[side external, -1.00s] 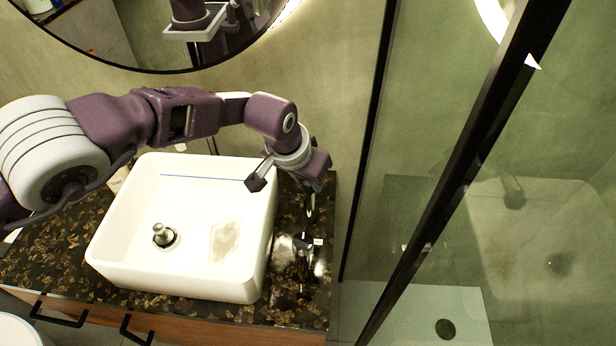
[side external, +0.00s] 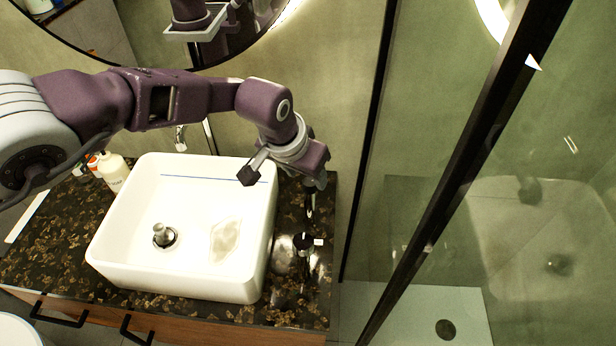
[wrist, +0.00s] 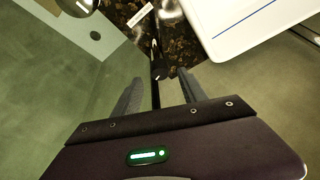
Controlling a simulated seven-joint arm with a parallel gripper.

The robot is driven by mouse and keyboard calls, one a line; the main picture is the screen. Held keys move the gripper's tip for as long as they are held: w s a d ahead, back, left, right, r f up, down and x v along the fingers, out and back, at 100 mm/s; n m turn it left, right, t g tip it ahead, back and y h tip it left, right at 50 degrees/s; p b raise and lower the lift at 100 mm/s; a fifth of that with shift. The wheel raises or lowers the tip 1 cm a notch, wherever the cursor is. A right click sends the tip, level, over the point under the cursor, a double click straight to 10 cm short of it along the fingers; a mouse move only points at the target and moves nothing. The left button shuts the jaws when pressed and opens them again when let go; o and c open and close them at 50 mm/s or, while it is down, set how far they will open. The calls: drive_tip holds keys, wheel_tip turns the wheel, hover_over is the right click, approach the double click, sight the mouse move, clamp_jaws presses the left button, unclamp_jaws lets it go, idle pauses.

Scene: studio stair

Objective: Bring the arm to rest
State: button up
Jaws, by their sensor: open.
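My gripper (side external: 312,186) hangs beyond the right far corner of the white sink (side external: 262,270), over the dark speckled counter. The fingertips in the side view are small and partly hidden by the wrist. My arm reaches in from the left, above the far side of the sink.
Bottles (side external: 112,170) stand at the left back. A dark-framed glass panel (side external: 440,190) stands to the right. A round mirror hangs behind.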

drive_tip(key=v, duration=0.4)
idle(0.3)
drive_tip(key=s+a+r+n, duration=0.2)
drive_tip(key=s+a+r, duration=0.1)
drive_tip(key=a+r, duration=0.7)
drive_tip(key=s+a+r+n, duration=0.1)
drive_tip(key=s+a+r, duration=0.1)
drive_tip(key=a+r, duration=0.75)
drive_tip(key=s+a+r+n+t, duration=0.1)
drive_tip(key=s+a+r, duration=0.1)
drive_tip(key=s+a, duration=0.6)
drive_tip(key=s+a+r, duration=0.2)
drive_tip(key=s+a, duration=0.3)
drive_tip(key=s, duration=0.4)
drive_tip(key=s+a+f+n+y, duration=0.1)
drive_tip(key=s+a+f+y, duration=0.1)
drive_tip(key=s, duration=0.7)
wheel_tip(320, 180, down, 2)
drive_tip(key=shift+s+a+f, duration=0.2)
drive_tip(key=shift+a+f, duration=0.05)
drive_tip(key=shift+a, duration=0.45)
